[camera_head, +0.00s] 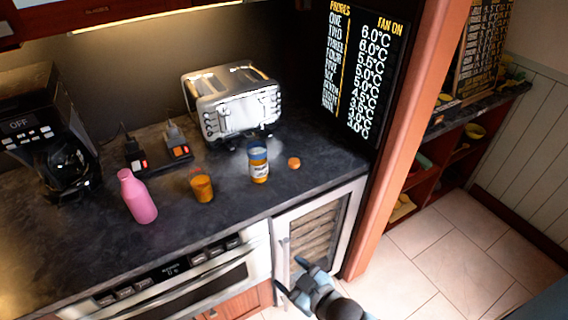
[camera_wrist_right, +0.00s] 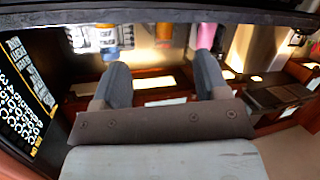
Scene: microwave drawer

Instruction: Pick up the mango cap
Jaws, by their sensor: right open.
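The mango cap looks to be the small orange disc (camera_head: 294,163) lying on the dark counter, right of a jar (camera_head: 258,165) with a white label and blue upper part. My right gripper (camera_head: 290,275) is open and empty in front of the counter, above the floor. It is apart from the cap, lower in the head view and nearer to me. In the right wrist view, its two fingers (camera_wrist_right: 162,75) are spread with nothing between them. The jar (camera_wrist_right: 107,42) shows there upside down beyond the fingers; I cannot make out the cap. My left gripper is not in view.
An orange-filled glass (camera_head: 202,188) and a pink bottle (camera_head: 138,198) stand left of the jar. A toaster (camera_head: 231,101) is behind it, a coffee maker (camera_head: 45,135) far left. The counter right of the cap is clear. An orange post (camera_head: 400,130) rises at the counter's right end.

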